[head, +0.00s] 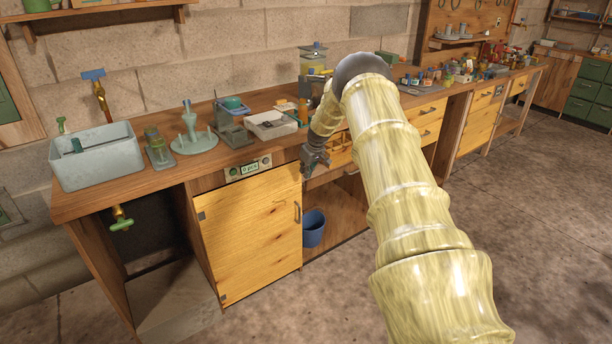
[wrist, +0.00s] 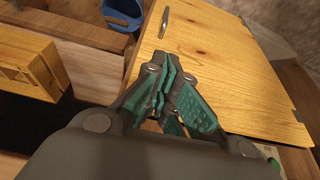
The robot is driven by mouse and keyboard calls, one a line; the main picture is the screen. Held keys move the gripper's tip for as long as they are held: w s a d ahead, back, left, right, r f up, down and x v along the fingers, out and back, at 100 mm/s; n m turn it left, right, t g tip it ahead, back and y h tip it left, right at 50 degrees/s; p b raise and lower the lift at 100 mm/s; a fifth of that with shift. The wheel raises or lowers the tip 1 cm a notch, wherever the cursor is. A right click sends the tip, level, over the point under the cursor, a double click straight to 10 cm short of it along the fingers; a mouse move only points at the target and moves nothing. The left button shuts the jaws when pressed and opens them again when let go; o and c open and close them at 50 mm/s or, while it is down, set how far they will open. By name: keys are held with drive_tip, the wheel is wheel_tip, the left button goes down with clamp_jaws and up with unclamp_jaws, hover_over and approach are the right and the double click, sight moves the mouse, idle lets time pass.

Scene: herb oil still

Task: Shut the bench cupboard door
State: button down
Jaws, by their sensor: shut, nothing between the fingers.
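The bench cupboard door (head: 250,235) is a pale wooden panel under the bench, hinged at its left side, with a metal handle (head: 298,212) near its right edge. It sits close to the cupboard front; I cannot tell whether it is fully flush. In the wrist view the door (wrist: 235,65) fills the upper right, with its handle (wrist: 164,24) at the top. My gripper (head: 312,172) is near the door's upper right corner, fingers shut and empty. In the wrist view its fingers (wrist: 172,85) hide part of the door; contact is unclear.
A blue bucket (head: 313,228) stands in the open bay right of the door. Wooden drawers (head: 430,110) are further right. A small control panel (head: 248,169) sits above the door. The benchtop holds a sink (head: 97,160) and a white tray (head: 270,124). The floor in front is clear.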

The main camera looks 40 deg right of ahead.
drive_tip(key=shift+s+v, duration=0.1)
drive_tip(key=shift+v, duration=1.4)
drive_tip(key=shift+s+v, duration=0.15)
drive_tip(key=shift+v, duration=1.35)
drive_tip(key=shift+d+f, duration=0.15)
